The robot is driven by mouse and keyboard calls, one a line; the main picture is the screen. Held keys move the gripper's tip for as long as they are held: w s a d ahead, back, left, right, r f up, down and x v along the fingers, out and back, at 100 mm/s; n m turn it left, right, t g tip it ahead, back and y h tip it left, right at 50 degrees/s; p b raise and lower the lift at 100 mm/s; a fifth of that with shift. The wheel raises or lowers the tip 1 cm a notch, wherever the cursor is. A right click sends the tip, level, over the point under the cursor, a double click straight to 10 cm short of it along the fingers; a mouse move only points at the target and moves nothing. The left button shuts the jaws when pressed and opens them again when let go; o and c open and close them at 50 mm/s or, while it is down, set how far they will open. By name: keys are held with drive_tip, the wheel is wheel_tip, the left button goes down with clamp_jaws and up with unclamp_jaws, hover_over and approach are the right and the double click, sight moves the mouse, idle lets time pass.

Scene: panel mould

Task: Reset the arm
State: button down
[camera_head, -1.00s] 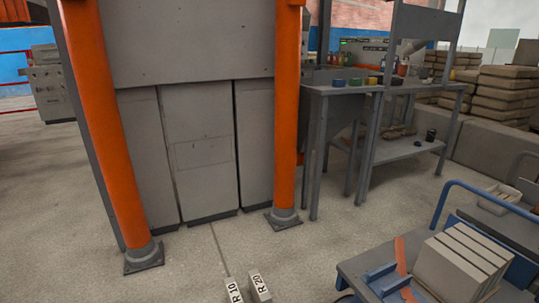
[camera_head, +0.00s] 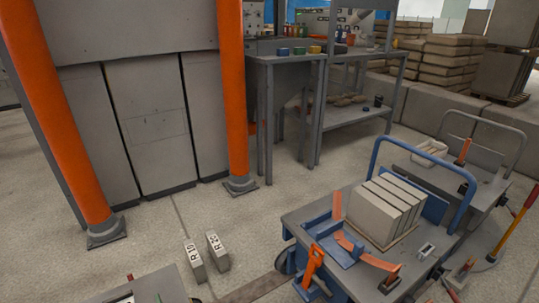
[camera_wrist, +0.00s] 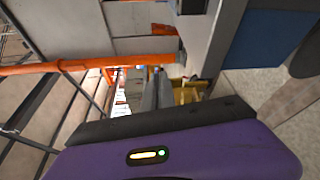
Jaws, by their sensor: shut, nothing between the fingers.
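My gripper (camera_wrist: 158,80) shows in the wrist view beyond its purple housing and dark bar. Its grey fingers are together and hold nothing. The wrist view lies on its side, with an orange post and grey panels past the fingers. No part of my gripper shows in the head view.
A blue cart (camera_head: 310,215) carries grey blocks (camera_head: 382,212) and orange and blue tools. Two labelled blocks, R 10 (camera_head: 195,262) and R 20 (camera_head: 217,251), stand at the lower left. Orange posts (camera_head: 232,90) flank the grey panels. Floor between the posts and cart is mostly clear.

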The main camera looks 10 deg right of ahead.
drive_tip(key=s+a+f+n+g+h, duration=0.2)
drive_tip(key=s+a+f+n+g, duration=0.15)
drive_tip(key=s+f, duration=0.5)
drive_tip(key=s+a+f+n+g+h, duration=0.25)
drive_tip(key=s+f+n, duration=0.2)
drive_tip(key=f, duration=0.75)
drive_tip(key=s+a+f+n+g+h, duration=0.1)
drive_tip(key=s+a+n+g+h, duration=0.15)
drive_tip(key=s+n+h, duration=0.85)
drive_tip(key=s+a+r+n+t+y, duration=0.25)
drive_tip(key=a+r+n, duration=0.4)
drive_tip(key=r, duration=0.85)
drive_tip(key=s+a+r+n+t+y, duration=0.1)
drive_tip(key=s+a+r+n+t, duration=0.2)
drive_tip(key=r+n, duration=0.95)
drive_tip(key=s+a+r+n+t+y, duration=0.1)
drive_tip(key=a+r+n+t, duration=0.4)
drive_tip(key=r, duration=1.2)
wheel_tip(320, 180, up, 25)
drive_tip(key=n+p, duration=0.1)
drive_tip(key=p, duration=2.4)
drive_tip(key=shift+g, duration=0.4)
drive_tip(key=shift+s, duration=0.1)
